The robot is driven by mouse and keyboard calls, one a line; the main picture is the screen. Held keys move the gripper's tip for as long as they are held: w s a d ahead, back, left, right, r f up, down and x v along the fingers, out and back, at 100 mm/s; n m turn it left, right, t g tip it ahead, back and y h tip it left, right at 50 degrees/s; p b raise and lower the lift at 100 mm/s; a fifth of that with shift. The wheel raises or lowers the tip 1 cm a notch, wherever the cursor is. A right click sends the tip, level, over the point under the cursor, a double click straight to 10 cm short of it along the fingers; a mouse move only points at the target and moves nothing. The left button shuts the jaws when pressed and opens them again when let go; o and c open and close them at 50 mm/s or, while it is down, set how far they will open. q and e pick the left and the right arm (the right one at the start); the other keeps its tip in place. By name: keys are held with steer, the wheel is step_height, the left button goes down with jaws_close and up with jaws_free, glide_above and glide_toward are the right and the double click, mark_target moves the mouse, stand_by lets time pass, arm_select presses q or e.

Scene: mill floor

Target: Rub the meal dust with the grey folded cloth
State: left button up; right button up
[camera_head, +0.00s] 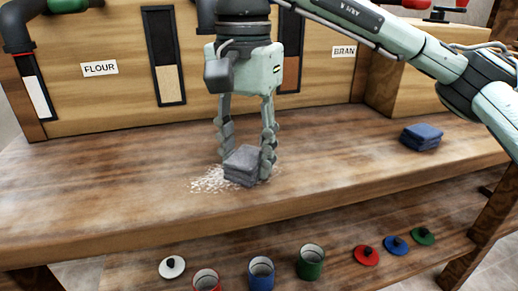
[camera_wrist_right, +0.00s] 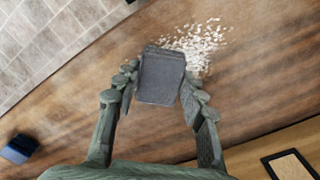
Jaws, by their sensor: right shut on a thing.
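The grey folded cloth (camera_head: 243,166) is held between the fingers of my right gripper (camera_head: 246,150), which points down at the bench. The cloth is at the meal dust (camera_head: 208,181), a pale speckled patch on the wooden bench. The dust shows mostly at the cloth's left and a little at its right in the head view. In the right wrist view, the cloth (camera_wrist_right: 162,78) sits between both fingers, with the dust (camera_wrist_right: 200,42) beside and beyond it. Dust under the cloth is hidden. My left gripper is not in view.
A blue folded cloth (camera_head: 421,137) lies at the right of the bench (camera_head: 100,190). Wooden bins labelled FLOUR (camera_head: 99,68) and BRAN (camera_head: 343,51) stand behind. Below the front edge are red, blue and green canisters (camera_head: 310,262) and several lids (camera_head: 366,255). The bench's left side is clear.

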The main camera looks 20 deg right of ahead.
mark_target(185, 181)
steer(key=shift+a, duration=2.8)
steer(key=shift+a+f, duration=0.15)
steer(key=shift+a, duration=1.65)
steer(key=shift+w+d, duration=0.1)
steer(key=shift+w, duration=0.25)
steer(key=shift+d+r, duration=0.2)
steer(key=shift+d, duration=1.55)
steer(key=shift+d+f+b, duration=0.15)
steer(key=shift+d+b, duration=0.45)
steer(key=shift+d, duration=0.7)
steer(key=shift+d+b, duration=0.3)
steer(key=shift+d, duration=3.8)
steer(key=shift+p, duration=0.45)
steer(key=shift+a, duration=1.7)
steer(key=shift+a+p, duration=0.3)
steer(key=shift+a, duration=1.65)
steer(key=shift+a+p, duration=0.45)
steer(key=shift+a, duration=3.15)
